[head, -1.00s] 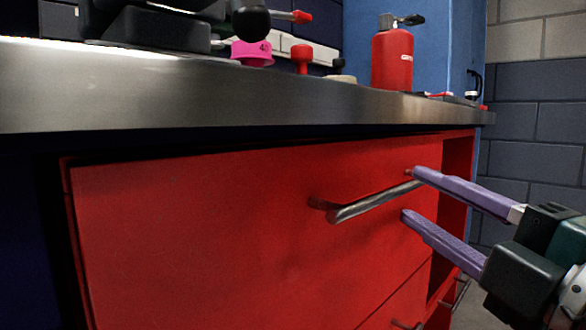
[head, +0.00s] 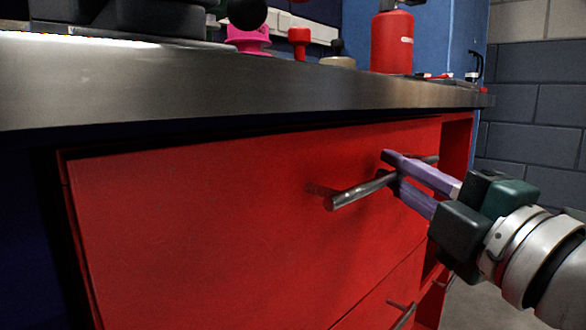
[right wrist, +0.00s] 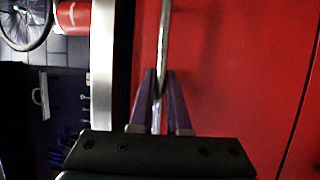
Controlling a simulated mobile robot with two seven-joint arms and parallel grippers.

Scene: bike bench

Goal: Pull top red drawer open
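The top red drawer (head: 220,215) sits just under the metal worktop, and its front looks closed or nearly so. Its metal bar handle (head: 352,194) runs along the upper right of the front. My right gripper (head: 393,172) has its purple fingers around the right part of the bar. In the right wrist view the fingers (right wrist: 160,76) close in on both sides of the handle (right wrist: 165,30), with little gap left. My left gripper is not in view.
The metal worktop (head: 220,88) overhangs the drawers. On it stand a red fire extinguisher (head: 392,42), a pink item (head: 248,38) and a red knob-shaped item (head: 299,42). A lower drawer handle (head: 403,314) sticks out below. A brick wall is at the right.

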